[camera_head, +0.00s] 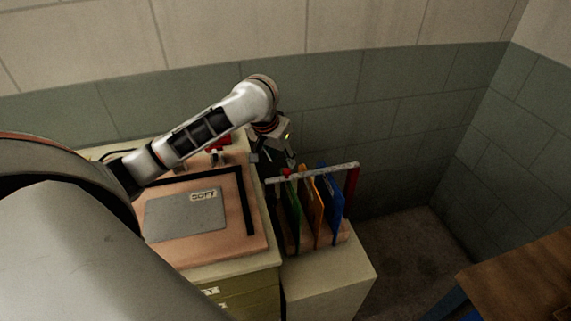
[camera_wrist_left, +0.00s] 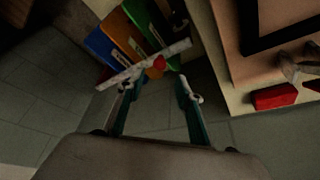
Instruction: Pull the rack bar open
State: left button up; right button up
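The rack bar (camera_head: 320,171) is a pale, worn rod across the top of a small rack holding green, orange and blue folders (camera_head: 312,212). A red post (camera_head: 351,188) stands at its right end, and a red knob (camera_head: 287,172) sits near its left end. My left gripper (camera_head: 281,164) is just above and behind the knob end. In the left wrist view the open fingers (camera_wrist_left: 157,82) point at the bar (camera_wrist_left: 124,76), with the red knob (camera_wrist_left: 158,63) just beyond the gap between them. I see no grip on it. My right gripper is not in view.
A cabinet top left of the rack carries a pinkish board with a dark frame and a grey labelled plate (camera_head: 185,216). A red block (camera_wrist_left: 274,97) lies near its edge. The tiled wall (camera_head: 400,110) is close behind. A wooden table (camera_head: 520,280) stands at lower right.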

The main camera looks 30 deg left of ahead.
aim_at(287, 171)
pick_arm(q)
jog(key=x, duration=0.6)
jog(key=shift+w+f, duration=0.1)
jog(key=shift+f, duration=0.3)
grip_shut()
